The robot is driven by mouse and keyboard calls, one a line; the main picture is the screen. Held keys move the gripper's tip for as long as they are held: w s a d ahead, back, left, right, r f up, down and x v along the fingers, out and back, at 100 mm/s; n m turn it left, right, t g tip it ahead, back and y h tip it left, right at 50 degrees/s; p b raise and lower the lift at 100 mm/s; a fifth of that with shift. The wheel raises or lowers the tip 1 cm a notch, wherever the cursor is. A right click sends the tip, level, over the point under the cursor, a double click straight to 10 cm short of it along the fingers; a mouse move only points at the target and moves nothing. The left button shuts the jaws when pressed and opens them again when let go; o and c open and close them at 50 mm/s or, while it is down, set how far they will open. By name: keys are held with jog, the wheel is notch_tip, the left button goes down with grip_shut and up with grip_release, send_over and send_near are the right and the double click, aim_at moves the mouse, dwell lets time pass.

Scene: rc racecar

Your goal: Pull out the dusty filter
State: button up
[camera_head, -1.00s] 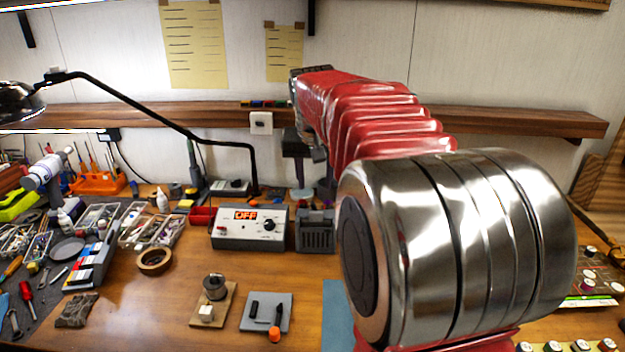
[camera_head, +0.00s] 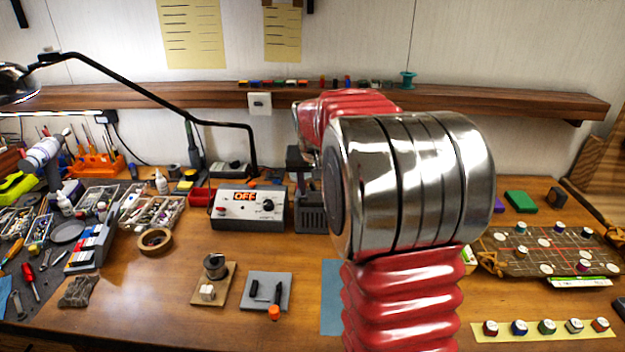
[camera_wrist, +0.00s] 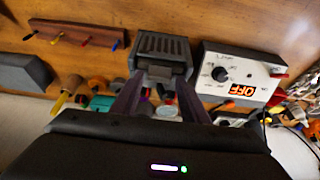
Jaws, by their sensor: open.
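A dark grey ribbed box (camera_head: 310,218) stands on the bench right of the white control unit, partly hidden by my arm in the head view. In the wrist view the same box (camera_wrist: 161,45) is ahead of my fingers, with a paler grey block (camera_wrist: 160,73) at its near edge. That block may be the filter; I cannot make out dust on it. My gripper (camera_wrist: 160,92) is open, its two purplish fingers apart, one towards each side of the box. Nothing shows held between them. Whether they touch the box is unclear. In the head view my arm mostly hides the gripper.
The control unit (camera_head: 249,208) with an "OFF" display stands close beside the box. A wall shelf (camera_head: 200,96) runs above. A black lamp arm (camera_head: 150,95) reaches down behind the unit. A solder stand (camera_head: 213,280) and grey pad (camera_head: 266,291) lie in front, with bare bench between.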

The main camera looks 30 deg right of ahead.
jog(key=shift+x, duration=0.9)
jog(key=shift+c, duration=0.6)
jog(key=c, duration=0.7)
jog(key=shift+s+r, duration=0.1)
jog(key=shift+r, duration=0.6)
jog(key=shift+r, duration=5.65)
